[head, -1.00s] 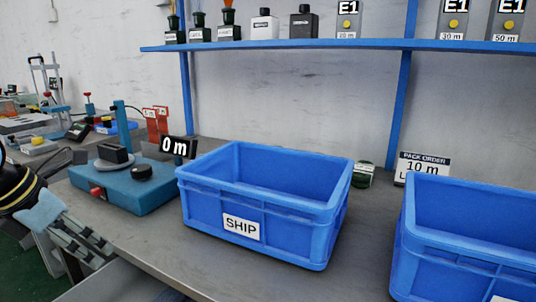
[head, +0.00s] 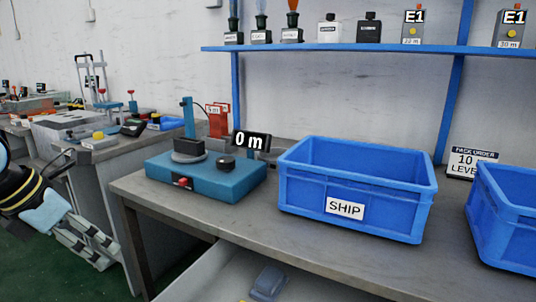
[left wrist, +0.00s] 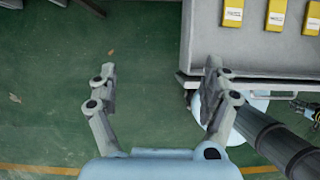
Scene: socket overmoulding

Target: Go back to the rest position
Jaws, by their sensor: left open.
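My left gripper (head: 100,252) is at the lower left of the head view, out in front of the bench's left end and apart from everything on it. In the left wrist view its two fingers (left wrist: 160,85) are spread wide with nothing between them, over the green floor. My right gripper is in neither view.
A bench (head: 150,192) holds a teal device (head: 225,182) reading 0 m and a blue SHIP bin (head: 310,203). A second blue bin (head: 505,225) stands at right. An open drawer (head: 215,278) juts out below. The wrist view shows yellow boxes (left wrist: 232,12) at top right.

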